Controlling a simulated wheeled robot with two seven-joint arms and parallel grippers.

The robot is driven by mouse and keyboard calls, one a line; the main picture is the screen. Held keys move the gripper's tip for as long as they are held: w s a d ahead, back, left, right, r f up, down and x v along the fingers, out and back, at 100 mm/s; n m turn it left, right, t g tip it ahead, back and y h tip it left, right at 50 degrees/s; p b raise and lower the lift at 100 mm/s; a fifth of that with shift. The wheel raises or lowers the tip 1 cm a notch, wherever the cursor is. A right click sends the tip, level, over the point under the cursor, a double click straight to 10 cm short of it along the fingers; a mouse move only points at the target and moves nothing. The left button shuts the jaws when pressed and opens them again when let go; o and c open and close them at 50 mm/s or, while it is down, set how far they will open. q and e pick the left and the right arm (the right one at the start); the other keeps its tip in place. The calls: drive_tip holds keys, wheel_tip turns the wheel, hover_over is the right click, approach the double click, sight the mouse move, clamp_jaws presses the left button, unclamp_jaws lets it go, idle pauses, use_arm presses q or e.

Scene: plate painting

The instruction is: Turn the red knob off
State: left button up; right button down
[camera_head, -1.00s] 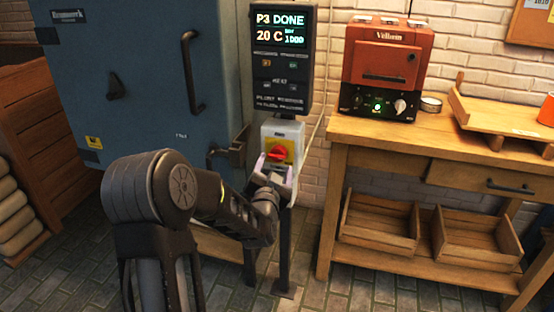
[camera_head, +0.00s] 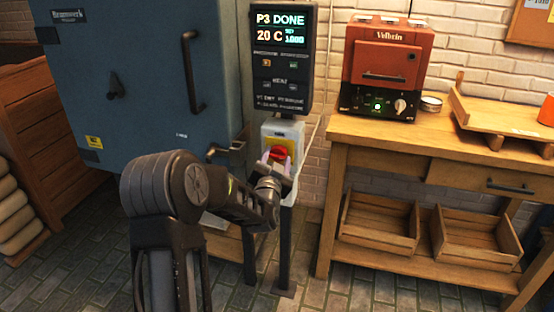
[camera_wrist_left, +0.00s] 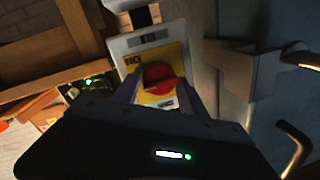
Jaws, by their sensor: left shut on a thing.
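The red knob (camera_head: 279,154) sits on a yellow plate on a pale switch box (camera_head: 283,131), below the kiln's dark control panel. In the left wrist view the knob (camera_wrist_left: 159,77) shows in the middle, on its yellow square. My left gripper (camera_head: 277,163) is at the front of the box, its fingers on either side of the knob. In the left wrist view the left gripper (camera_wrist_left: 160,88) is shut on the knob, one finger at each side. The fingertips partly hide the yellow plate. My right gripper is not in view.
The blue kiln (camera_head: 140,80) with its door handle stands left of the box. The control panel (camera_head: 282,60) reads "P3 DONE" and "20 C". A wooden workbench (camera_head: 400,145) with a small red oven (camera_head: 385,60) stands at the right.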

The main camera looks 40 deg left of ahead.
use_arm(q)
drive_tip(key=shift+d, duration=0.15)
drive_tip(key=c, duration=0.6)
drive_tip(key=shift+f, duration=0.1)
